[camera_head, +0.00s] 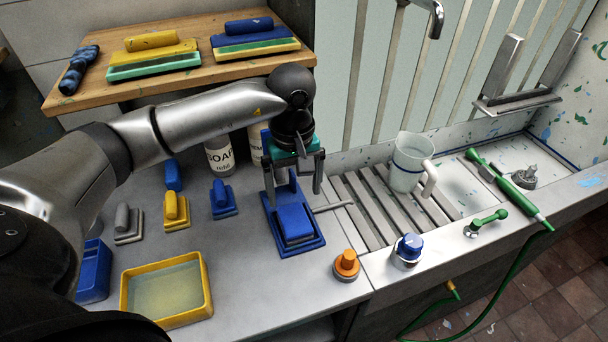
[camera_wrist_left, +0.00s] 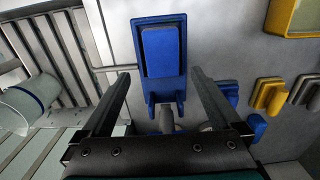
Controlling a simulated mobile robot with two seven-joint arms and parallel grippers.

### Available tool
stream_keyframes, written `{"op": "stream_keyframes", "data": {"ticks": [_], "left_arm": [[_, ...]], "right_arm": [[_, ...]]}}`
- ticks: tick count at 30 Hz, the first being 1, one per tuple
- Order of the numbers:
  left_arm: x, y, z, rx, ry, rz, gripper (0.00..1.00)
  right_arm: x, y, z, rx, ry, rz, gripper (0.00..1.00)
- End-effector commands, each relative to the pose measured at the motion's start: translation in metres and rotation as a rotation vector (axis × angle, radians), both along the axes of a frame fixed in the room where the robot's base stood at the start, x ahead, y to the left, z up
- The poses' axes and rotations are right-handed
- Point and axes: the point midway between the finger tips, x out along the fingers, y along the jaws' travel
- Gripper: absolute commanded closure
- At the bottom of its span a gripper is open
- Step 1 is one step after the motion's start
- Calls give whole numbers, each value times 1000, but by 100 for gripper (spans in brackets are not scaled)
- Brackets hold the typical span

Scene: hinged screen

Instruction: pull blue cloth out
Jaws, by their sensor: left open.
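A blue hinged piece (camera_head: 312,243) lies flat on the grey counter, with a raised blue pad or folded cloth (camera_head: 296,222) on it. A thin light rod sticks out to its right. In the left wrist view the blue pad (camera_wrist_left: 160,52) sits inside the blue frame (camera_wrist_left: 152,98). Which part is the cloth I cannot tell for sure. My left gripper (camera_head: 294,196) points down over the back part of the blue piece, open and empty. In the wrist view its fingers (camera_wrist_left: 159,78) stand apart on either side of the frame. My right gripper is not in view.
A yellow tray (camera_head: 205,291), small blue, yellow and grey blocks, and white bottles (camera_head: 219,158) stand left of the blue piece. An orange knob (camera_head: 347,265) and blue-capped jar (camera_head: 407,250) are in front right. A slatted rack (camera_head: 375,210) and jug (camera_head: 408,162) lie right.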

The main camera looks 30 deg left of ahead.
Motion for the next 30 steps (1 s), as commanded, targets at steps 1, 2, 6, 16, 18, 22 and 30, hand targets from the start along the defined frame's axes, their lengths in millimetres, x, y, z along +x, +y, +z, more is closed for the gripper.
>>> {"op": "stream_keyframes", "data": {"ticks": [1, 2, 6, 16, 18, 22, 30], "left_arm": [[0, 0, -4, -1, 1, 0, 3], [0, 0, -6, -2, 1, 0, 3], [0, -1, -19, -2, 2, 1, 3], [-1, -1, -67, -4, 2, 1, 3], [-1, -1, -77, -4, 3, 0, 3], [0, 0, -78, -1, 0, 1, 12], [0, -1, -77, -2, 1, 0, 42]], "right_arm": [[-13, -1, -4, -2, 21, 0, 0], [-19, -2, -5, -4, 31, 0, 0], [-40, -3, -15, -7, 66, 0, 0], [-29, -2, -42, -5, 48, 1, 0], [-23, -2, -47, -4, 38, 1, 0], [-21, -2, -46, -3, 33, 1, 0], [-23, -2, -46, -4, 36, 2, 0]]}}
